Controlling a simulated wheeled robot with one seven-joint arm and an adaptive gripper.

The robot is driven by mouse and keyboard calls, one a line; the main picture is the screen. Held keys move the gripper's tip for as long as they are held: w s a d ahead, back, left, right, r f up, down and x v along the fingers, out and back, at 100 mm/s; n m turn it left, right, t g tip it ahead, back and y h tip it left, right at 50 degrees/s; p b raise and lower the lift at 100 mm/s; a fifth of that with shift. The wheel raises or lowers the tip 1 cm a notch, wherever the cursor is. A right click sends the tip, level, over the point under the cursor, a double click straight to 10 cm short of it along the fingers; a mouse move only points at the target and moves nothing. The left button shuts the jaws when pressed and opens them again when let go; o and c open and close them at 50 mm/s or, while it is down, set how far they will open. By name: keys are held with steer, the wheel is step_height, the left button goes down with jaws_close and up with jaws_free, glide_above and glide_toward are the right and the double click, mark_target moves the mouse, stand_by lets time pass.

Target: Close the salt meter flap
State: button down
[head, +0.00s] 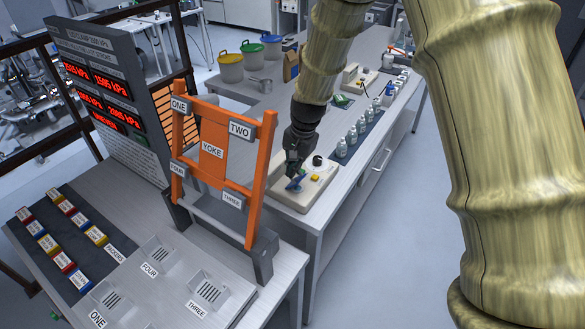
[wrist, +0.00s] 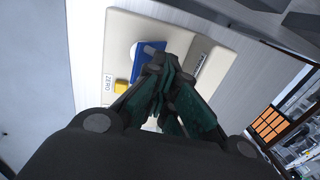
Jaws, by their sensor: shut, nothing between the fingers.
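A cream meter box (head: 290,198) stands on the bench behind the orange frame, with a black knob (head: 318,161) and a yellow button (head: 315,177). A blue part (head: 296,184), apparently the flap, lies on this box; its exact angle is unclear. My gripper (head: 294,171) is shut and empty, pointing down right at the blue part. In the wrist view, the blue part (wrist: 143,62) shows just left of my fingertips (wrist: 162,72), which partly cover it. Whether they touch cannot be told. A yellow button (wrist: 121,87) beside a ZERO label and a grey nameplate (wrist: 197,60) also show there.
The orange yoke frame (head: 212,150) stands upright in front of the box. Several small bottles (head: 352,136) line a dark mat to the right. A second cream device (head: 358,79) sits farther back. A metal scoop (head: 262,84) and lidded buckets (head: 231,68) are behind.

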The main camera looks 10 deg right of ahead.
steer(key=shift+s+d+f+t+y+b, duration=0.35)
steer(key=shift+s+f+t+y+b, duration=0.2)
steer(key=shift+s+t+y, duration=0.1)
steer(key=c, duration=1.7)
jaws_free()
steer(key=shift+o, duration=0.5)
steer(key=shift+w, duration=0.15)
steer(key=shift+r, duration=0.15)
steer(key=shift+s+d+r+p, duration=0.3)
steer(key=shift+d+r+p, duration=0.05)
steer(key=shift+r+p, duration=0.35)
steer(key=s+d+r+p, duration=0.5)
steer(key=r+p, duration=0.1)
steer(key=r, duration=0.2)
steer(key=shift+p, duration=0.3)
